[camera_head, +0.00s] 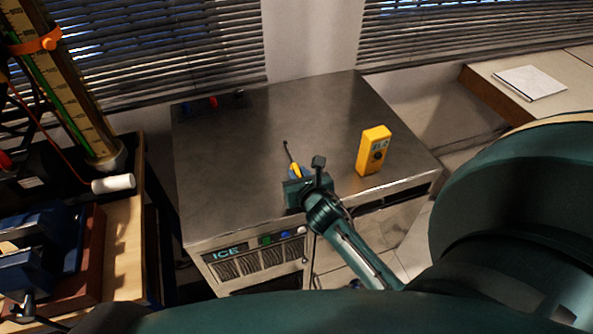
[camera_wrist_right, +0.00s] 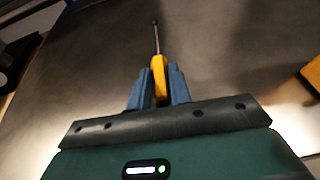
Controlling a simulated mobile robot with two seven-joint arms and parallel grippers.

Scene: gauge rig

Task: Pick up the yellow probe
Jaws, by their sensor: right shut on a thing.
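The yellow probe (camera_head: 293,166) has a yellow handle and a thin dark metal tip. My right gripper (camera_head: 297,176) is over the metal-topped cabinet (camera_head: 235,135), shut on the probe's handle. In the right wrist view the yellow handle (camera_wrist_right: 159,72) sits between the two blue fingers of the right gripper (camera_wrist_right: 159,85), and the tip points away from the gripper. I cannot tell whether the probe touches the cabinet top. My left gripper is not in view.
A yellow meter (camera_head: 373,151) stands upright on the cabinet, right of my right gripper. A wooden bench (camera_head: 120,240) with a tall gauge (camera_head: 68,95) is at left. A side table (camera_head: 520,100) with paper is at right. The cabinet's back is mostly clear.

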